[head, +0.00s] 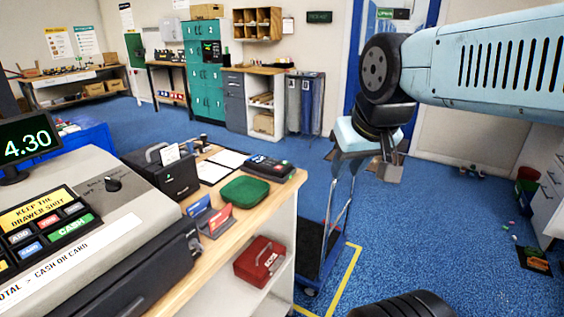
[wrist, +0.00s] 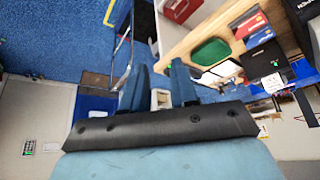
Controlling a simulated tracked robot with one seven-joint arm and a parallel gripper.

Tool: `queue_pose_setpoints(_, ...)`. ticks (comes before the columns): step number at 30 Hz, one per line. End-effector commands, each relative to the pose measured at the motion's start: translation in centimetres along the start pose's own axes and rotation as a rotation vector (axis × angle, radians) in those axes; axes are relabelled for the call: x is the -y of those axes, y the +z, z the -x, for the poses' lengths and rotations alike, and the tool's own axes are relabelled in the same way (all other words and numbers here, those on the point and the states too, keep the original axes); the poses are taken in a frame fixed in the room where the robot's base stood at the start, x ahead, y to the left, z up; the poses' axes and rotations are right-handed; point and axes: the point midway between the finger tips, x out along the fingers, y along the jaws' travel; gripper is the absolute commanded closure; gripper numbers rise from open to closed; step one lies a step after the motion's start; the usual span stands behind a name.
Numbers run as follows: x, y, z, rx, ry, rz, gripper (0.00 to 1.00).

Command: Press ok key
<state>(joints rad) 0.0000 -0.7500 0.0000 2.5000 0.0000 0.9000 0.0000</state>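The OK key is not readable in either view. A dark card terminal (head: 268,167) lies near the counter's far right corner, with a small green key (head: 285,163) at its right end. My gripper (head: 388,172) hangs in the air to the right of the counter, well apart from the terminal, pointing down. In the wrist view my gripper (wrist: 159,82) shows two blue-grey fingers spread apart, with a pale shape between their bases that I cannot identify. The terminal is not clear there; the right finger may cover it.
The wooden counter (head: 233,258) holds a green cushion-like pad (head: 244,191), a card stand (head: 209,217), a black printer (head: 165,172) and a cash register (head: 110,230). A red cash box (head: 259,261) sits on the shelf below. A trolley (head: 325,240) stands right of the counter; blue floor beyond is mostly clear.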

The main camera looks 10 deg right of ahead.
Motion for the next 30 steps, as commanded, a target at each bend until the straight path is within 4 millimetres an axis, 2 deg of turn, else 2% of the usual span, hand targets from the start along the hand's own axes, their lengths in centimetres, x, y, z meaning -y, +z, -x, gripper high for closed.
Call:
queue_pose_setpoints(1,0.00,0.00,0.00,0.000,0.000,0.000,0.77)
queue_pose_setpoints(9,0.00,0.00,0.00,0.000,0.000,0.000,1.00)
queue_pose_setpoints(30,0.00,0.00,0.00,0.000,0.000,0.000,1.00)
